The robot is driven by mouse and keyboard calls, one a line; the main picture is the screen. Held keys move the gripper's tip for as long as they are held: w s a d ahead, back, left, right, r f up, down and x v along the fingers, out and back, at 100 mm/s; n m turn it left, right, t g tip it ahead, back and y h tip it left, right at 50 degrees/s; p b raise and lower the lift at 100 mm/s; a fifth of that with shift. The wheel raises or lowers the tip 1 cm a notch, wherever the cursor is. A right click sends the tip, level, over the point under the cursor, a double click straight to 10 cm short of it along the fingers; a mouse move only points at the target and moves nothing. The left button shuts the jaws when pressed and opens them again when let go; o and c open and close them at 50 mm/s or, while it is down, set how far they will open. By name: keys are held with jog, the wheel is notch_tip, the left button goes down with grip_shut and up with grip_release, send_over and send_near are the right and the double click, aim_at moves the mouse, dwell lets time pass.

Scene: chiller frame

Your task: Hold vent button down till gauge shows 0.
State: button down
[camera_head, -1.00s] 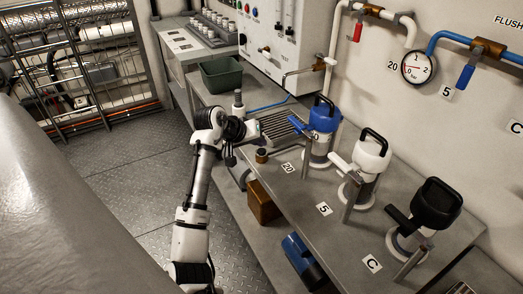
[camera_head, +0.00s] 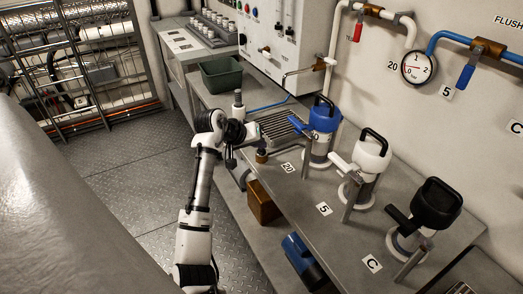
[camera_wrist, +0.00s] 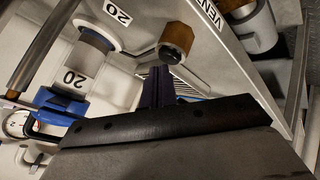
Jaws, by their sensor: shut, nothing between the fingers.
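The brown vent button (camera_wrist: 176,40) stands by the "VEN" lettering in the wrist view. In the head view a small brown-capped post (camera_head: 261,156) on the bench appears to be the same button. My gripper (camera_wrist: 160,88) is shut and empty, its dark fingers aimed at the button. Its fingertips lie close to the button's edge in the wrist view; I cannot tell whether they touch. The round gauge (camera_head: 418,68) on the wall reads 0 to 2, with a red needle pointing left; its exact value is too small to read. It partly shows in the wrist view (camera_wrist: 17,122).
A blue-topped canister (camera_head: 322,118), a white-topped one (camera_head: 371,154) and a black-topped one (camera_head: 436,204) stand along the bench, labelled 20, 5 and C. A ribbed grey block (camera_head: 280,126) and a green bin (camera_head: 221,74) are behind my gripper. The floor to the left is clear.

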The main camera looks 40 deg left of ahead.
aim_at(259, 152)
jog(key=shift+f, duration=0.55)
dwell(1.9)
jog(key=shift+r, duration=0.1)
jog(key=shift+r+p, duration=0.7)
jog(key=shift+r, duration=0.15)
jog(key=shift+r+p, duration=2.1)
jog(key=shift+r, duration=0.4)
